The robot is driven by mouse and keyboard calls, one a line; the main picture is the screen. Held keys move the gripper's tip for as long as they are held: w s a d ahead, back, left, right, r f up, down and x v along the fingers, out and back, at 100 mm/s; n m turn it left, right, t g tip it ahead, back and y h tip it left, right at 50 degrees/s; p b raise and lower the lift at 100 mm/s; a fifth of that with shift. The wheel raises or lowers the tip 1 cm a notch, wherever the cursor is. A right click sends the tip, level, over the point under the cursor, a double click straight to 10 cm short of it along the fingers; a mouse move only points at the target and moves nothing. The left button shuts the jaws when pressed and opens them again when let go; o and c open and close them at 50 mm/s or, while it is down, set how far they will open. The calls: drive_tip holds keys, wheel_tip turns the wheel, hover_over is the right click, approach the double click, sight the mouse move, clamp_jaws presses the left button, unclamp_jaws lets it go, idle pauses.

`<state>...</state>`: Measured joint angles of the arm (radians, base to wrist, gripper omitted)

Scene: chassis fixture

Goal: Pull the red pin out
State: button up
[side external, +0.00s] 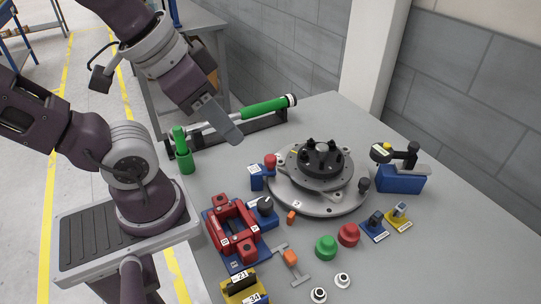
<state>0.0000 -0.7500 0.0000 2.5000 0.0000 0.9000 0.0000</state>
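A red round-headed pin (270,160) stands upright at a blue block (262,176), beside the left edge of the round grey chassis fixture (318,180). Only its red head shows clearly; how deep it sits is hidden. My gripper (226,130) is above the table, up and to the left of the red pin, and apart from it. Its grey end points down and to the right. I see it from the side, so the gap between its fingers cannot be made out. Nothing is visibly held.
A green-handled bar (262,107) lies on a dark rack behind the gripper. A red clamp frame (235,232) stands in front. Red (348,235) and green (326,247) knobs, small blocks and a blue-based lever (400,179) surround the fixture.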

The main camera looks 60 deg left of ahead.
drive_tip(key=shift+o, duration=0.2)
drive_tip(key=shift+o, duration=1.1)
drive_tip(key=shift+w, duration=0.1)
drive_tip(key=n+g+h, duration=0.3)
drive_tip(key=n+g, duration=0.6)
approach(270, 157)
drive_tip(key=f, duration=0.2)
drive_tip(key=x, duration=0.6)
drive_tip(key=shift+s+d, duration=0.25)
drive_tip(key=shift+s, duration=0.1)
drive_tip(key=shift+d+f, duration=0.1)
drive_tip(key=shift+f, duration=0.2)
clamp_jaws()
